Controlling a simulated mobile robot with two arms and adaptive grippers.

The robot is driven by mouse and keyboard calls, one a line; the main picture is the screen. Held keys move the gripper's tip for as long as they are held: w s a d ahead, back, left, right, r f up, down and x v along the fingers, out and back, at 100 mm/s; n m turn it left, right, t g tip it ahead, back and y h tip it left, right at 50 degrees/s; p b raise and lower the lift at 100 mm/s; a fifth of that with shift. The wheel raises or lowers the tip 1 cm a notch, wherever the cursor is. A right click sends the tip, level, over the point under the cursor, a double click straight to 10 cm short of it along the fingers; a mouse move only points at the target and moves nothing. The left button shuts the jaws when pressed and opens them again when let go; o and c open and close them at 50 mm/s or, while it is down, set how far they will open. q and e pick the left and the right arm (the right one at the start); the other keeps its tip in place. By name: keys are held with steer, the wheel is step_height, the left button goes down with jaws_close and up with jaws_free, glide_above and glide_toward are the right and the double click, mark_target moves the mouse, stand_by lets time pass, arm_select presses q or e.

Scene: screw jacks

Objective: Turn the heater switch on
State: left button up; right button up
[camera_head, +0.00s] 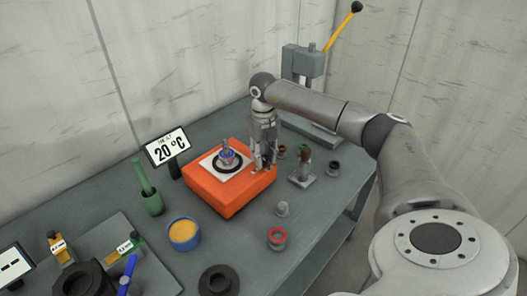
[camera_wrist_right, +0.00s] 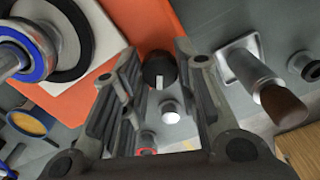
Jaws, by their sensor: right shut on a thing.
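The heater is an orange box (camera_head: 225,190) on the bench, with a white top plate and a black ring around a metal part with a blue ring. Its switch looks like a black knob with a pale mark (camera_wrist_right: 158,70), at the orange edge in the right wrist view. My right gripper (camera_head: 264,167) points down at the heater's right side. Its two fingers are on either side of the knob and shut on it. In the head view the fingers hide the knob. A display (camera_head: 167,147) behind the heater reads 20 °C. My left gripper is not in view.
A wooden-handled tool on a metal base (camera_head: 302,175) and small dark cups stand right of the gripper. A press with a yellow lever (camera_head: 303,62) is behind. A blue bowl (camera_head: 184,235), a green holder (camera_head: 152,203) and a red-ringed cup (camera_head: 277,238) are nearer.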

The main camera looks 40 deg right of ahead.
steer(key=m+p, duration=0.1)
steer(key=m, duration=0.4)
steer(key=shift+r+m, duration=0.1)
steer(key=shift+m, duration=0.2)
steer(key=m+p, duration=0.1)
steer(key=m, duration=0.4)
steer(key=shift+w+m, duration=0.1)
steer(key=shift+m, duration=0.2)
steer(key=o, duration=1)
steer(key=shift+r, duration=0.15)
step_height(320, 180, up, 12)
steer(key=shift+f, duration=0.2)
